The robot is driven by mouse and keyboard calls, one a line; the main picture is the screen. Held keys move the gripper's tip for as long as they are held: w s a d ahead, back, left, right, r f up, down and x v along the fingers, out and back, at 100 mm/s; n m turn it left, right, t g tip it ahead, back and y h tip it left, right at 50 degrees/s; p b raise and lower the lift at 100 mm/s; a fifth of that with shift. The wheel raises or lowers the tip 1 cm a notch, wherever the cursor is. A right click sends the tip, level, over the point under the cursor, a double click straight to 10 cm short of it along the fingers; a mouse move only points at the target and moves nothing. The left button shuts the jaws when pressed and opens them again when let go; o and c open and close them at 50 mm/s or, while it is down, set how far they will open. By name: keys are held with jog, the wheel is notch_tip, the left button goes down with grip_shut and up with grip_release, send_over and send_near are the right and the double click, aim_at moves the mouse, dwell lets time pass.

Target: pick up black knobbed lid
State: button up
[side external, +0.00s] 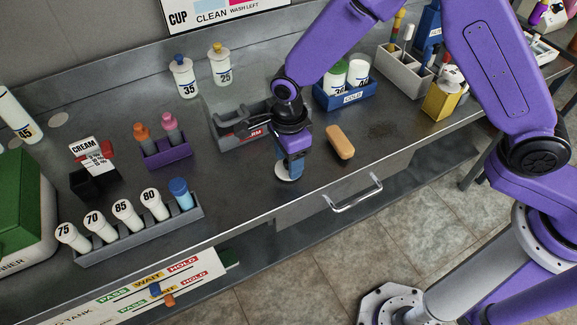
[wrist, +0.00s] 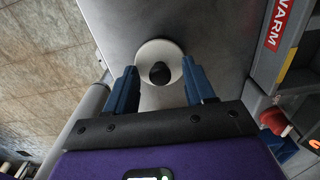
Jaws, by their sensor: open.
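The black knobbed lid shows in the wrist view as a pale round disc (wrist: 144,50) with a black knob (wrist: 160,73) at its middle. It lies on the steel counter near the front edge. In the side view the lid's pale rim (side external: 282,178) shows below my fingers, and its knob is hidden. My gripper (side external: 289,168) points down over the lid. In the wrist view its two blue fingers (wrist: 158,80) are apart, one on each side of the knob, with nothing held. I cannot tell whether the fingertips touch the lid.
A grey WARM tray (side external: 232,137) stands just behind my gripper. A tan block (side external: 340,142) lies to the right, near a drawer handle (side external: 353,194). A blue COLD holder (side external: 345,97) stands farther back. A grey rack (side external: 140,236) of white bottles stands to the left.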

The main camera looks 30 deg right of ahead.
jog(key=shift+f, duration=0.1)
grip_shut()
dwell(0.3)
